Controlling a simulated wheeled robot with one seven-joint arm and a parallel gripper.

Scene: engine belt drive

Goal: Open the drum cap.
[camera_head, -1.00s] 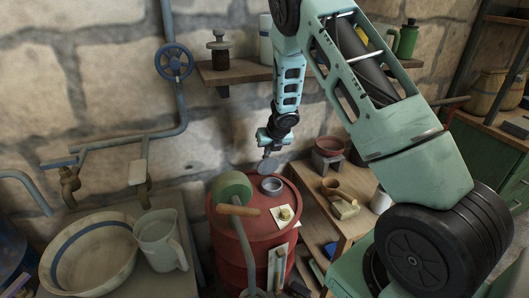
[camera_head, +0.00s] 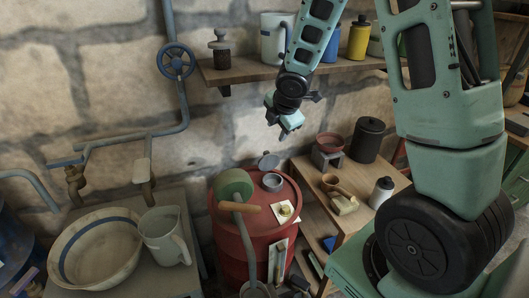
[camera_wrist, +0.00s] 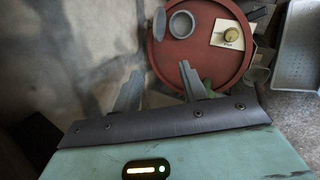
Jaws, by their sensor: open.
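The red drum (camera_head: 232,232) stands in the middle of the head view, with a grey ring-shaped opening (camera_head: 272,183) on its top. The drum cap (camera_head: 268,160), a grey disc, stands tilted up at the back edge of this ring, off the opening. In the wrist view the cap (camera_wrist: 159,23) shows nearly edge-on beside the ring (camera_wrist: 181,24). My gripper (camera_head: 278,128) is above and behind the drum, apart from the cap. In the wrist view its two fingers (camera_wrist: 161,85) are spread, with nothing between them.
A green roll (camera_head: 235,184) and a pump with a wooden handle (camera_head: 240,208) sit on the drum's left. A yellow knob on a plate (camera_head: 285,211) is on its right. A wooden bench (camera_head: 371,206) stands to the right, a wall shelf (camera_head: 240,73) above.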

